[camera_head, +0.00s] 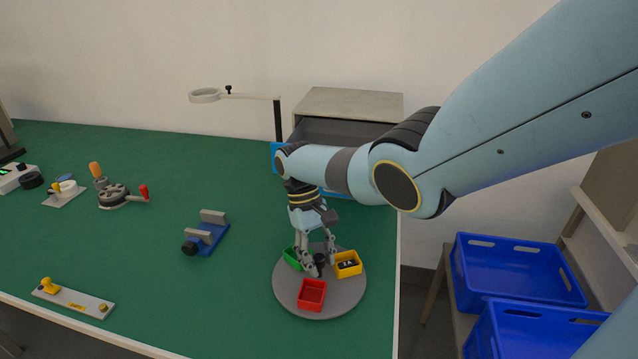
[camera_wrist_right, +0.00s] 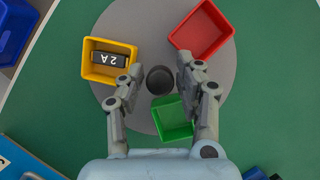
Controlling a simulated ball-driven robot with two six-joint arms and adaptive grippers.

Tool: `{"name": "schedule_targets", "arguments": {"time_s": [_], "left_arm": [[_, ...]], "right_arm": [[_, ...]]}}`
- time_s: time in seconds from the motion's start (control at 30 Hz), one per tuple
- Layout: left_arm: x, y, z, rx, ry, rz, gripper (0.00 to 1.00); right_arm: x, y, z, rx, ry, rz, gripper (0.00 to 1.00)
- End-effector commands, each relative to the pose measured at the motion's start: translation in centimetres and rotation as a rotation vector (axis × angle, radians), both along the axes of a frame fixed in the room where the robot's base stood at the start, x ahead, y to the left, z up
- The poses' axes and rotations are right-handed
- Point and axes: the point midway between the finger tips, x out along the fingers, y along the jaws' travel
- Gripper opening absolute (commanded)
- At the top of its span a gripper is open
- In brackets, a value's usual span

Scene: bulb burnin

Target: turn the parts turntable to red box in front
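The grey round turntable (camera_head: 345,301) sits at the table's front right and carries three small boxes. The red box (camera_head: 311,294) is at its near side, facing the front edge. The yellow box (camera_head: 348,264) is at the right and holds a dark part marked 2A (camera_wrist_right: 110,59). My left gripper is not in view.
A blue clamp (camera_head: 206,238) stands left of the turntable. A crank device (camera_head: 113,195) and a white plate with a yellow knob (camera_head: 75,300) lie further left. A magnifier arm (camera_head: 240,96) and grey cabinet (camera_head: 347,104) stand behind. Blue crates (camera_head: 515,268) are off the table's right edge.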

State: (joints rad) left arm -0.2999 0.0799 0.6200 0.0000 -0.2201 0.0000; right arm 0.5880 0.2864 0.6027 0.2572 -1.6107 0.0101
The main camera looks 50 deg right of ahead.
Motion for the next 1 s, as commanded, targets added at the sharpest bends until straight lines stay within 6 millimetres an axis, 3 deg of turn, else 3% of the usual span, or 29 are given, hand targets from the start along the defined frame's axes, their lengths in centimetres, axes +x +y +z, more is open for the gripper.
{"name": "schedule_targets", "arguments": {"time_s": [0.23,0.63,0.8,1.0], "left_arm": [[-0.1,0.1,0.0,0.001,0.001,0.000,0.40],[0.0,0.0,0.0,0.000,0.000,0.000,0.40],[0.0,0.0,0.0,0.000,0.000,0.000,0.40],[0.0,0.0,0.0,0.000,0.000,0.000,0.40]], "right_arm": [[0.8,-0.2,1.8,-0.001,-0.004,0.001,0.35],[3.9,-1.0,9.5,-0.001,-0.003,0.000,0.35],[4.4,-1.2,10.9,0.000,-0.001,0.000,0.35],[4.5,-1.2,11.1,0.000,0.000,0.000,0.35]]}}
